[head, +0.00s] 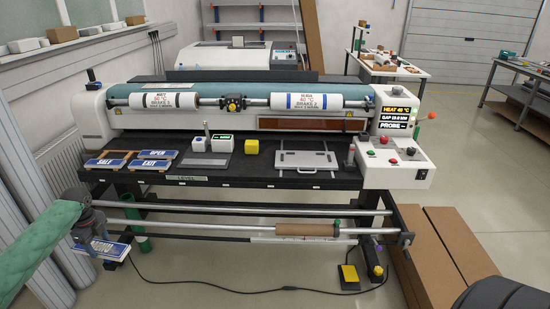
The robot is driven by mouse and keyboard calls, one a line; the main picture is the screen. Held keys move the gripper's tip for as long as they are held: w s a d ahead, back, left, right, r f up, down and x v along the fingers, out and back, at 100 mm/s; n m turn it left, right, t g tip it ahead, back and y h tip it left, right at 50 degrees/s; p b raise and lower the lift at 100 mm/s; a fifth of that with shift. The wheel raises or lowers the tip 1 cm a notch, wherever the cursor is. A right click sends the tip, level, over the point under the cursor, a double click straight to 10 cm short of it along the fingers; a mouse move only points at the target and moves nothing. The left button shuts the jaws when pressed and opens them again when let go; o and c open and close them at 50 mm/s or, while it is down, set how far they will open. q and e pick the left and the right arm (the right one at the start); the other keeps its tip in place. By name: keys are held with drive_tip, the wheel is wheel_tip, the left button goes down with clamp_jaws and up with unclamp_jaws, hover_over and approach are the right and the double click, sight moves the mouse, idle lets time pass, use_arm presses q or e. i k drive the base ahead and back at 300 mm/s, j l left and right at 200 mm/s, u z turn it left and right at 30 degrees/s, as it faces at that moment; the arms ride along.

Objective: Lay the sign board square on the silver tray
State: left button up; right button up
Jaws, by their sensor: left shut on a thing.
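My left gripper (98,238) hangs in front of the machine's left leg, low and left of the black work table. It is shut on a blue and white sign board (104,248), which it holds in the air, tilted; its lettering is too small to read surely. The silver tray (306,160) lies flat on the right half of the table, up and right of the gripper, well apart from the board. The tray looks empty, with small dark fittings at its edges. My right gripper is not in view.
Signs reading OPEN (152,154), SALE (107,162) and EXIT (156,164) lie on the table's left. A roller bar (240,230) crosses below the table.

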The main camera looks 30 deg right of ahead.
sight(306, 159)
drive_tip(key=j+z, duration=0.1)
drive_tip(key=z, duration=1.35)
drive_tip(key=k+l, duration=0.05)
drive_tip(key=l, duration=0.05)
